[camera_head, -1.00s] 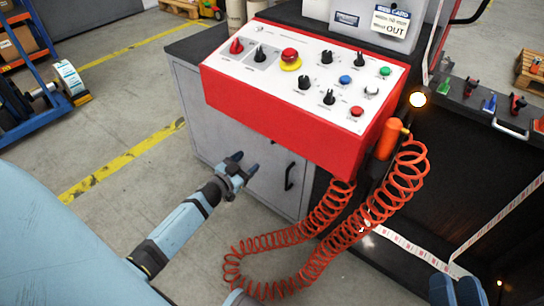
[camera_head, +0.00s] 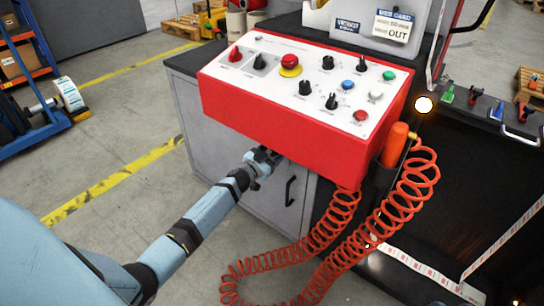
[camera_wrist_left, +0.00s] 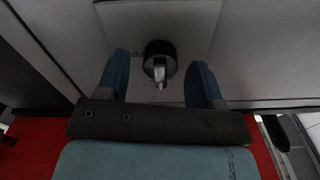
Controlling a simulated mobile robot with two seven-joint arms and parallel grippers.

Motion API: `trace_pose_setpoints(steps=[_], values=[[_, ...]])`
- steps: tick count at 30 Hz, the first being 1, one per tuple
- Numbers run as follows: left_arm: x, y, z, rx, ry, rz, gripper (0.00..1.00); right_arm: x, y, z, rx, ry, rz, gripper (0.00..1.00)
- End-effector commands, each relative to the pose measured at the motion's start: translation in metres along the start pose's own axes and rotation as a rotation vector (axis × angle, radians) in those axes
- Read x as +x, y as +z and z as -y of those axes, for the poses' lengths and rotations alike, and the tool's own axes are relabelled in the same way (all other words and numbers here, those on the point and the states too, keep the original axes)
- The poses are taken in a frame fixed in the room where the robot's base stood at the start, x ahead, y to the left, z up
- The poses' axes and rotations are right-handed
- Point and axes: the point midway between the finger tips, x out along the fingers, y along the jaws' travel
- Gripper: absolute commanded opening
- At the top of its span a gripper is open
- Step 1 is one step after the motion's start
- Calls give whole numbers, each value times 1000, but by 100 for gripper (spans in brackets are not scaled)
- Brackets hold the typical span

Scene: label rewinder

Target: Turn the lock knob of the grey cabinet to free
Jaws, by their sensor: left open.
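The grey cabinet (camera_head: 203,132) stands under the red control box. Its lock knob (camera_wrist_left: 160,58) shows in the left wrist view as a round black knob with a pale grip bar, on a light square plate (camera_wrist_left: 138,20). The bar points roughly down in that picture. In the head view the knob is hidden under the box. My left gripper (camera_head: 266,157) is at the cabinet front, just below the box's edge. In the left wrist view its blue fingers (camera_wrist_left: 161,80) are open, one on each side of the knob, apart from it. My right gripper is not identifiable.
The red control box (camera_head: 285,130) with knobs and buttons overhangs the cabinet front. A black handle (camera_head: 290,191) is right of my left gripper. A coiled orange hose (camera_head: 345,215) hangs at the right.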

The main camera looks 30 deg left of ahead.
Motion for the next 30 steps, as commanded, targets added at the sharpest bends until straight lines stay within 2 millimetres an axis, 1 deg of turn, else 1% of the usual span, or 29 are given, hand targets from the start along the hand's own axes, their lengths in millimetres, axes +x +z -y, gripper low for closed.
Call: trace_pose_setpoints(steps=[3, 10, 11, 12, 14, 15, 16, 17, 25, 30], values=[[4, 0, 0, 0, 0, 0, 61, 0, 2, 0, 0, -1, 7, 43], [4, -1, 0, 0, 0, 0, 61, 0, 2, 0, 0, -1, 8, 43], [4, 0, 0, 0, 0, 0, 54, 0, 2, 0, 0, -1, 8, 43], [4, 0, 0, 0, 0, 0, 45, 0, 2, 0, 0, -1, 8, 43], [4, 0, 0, 0, 0, 0, 31, 0, 2, 0, 0, -1, 9, 43], [4, 0, 0, 0, 0, 0, 22, 0, 2, 0, -1, -1, 9, 43], [4, 0, 0, 0, 0, 0, 15, 0, 2, 0, -1, -1, 9, 43], [4, 0, 0, 0, 1, 0, 11, 0, 2, 0, -1, -1, 9, 43], [4, 0, 0, 20, 1, 0, 12, 0, 2, 0, 0, 0, 8, 43], [4, -1, 0, 88, 1, 0, 12, 0, 1, 0, -1, 0, 5, 43]])
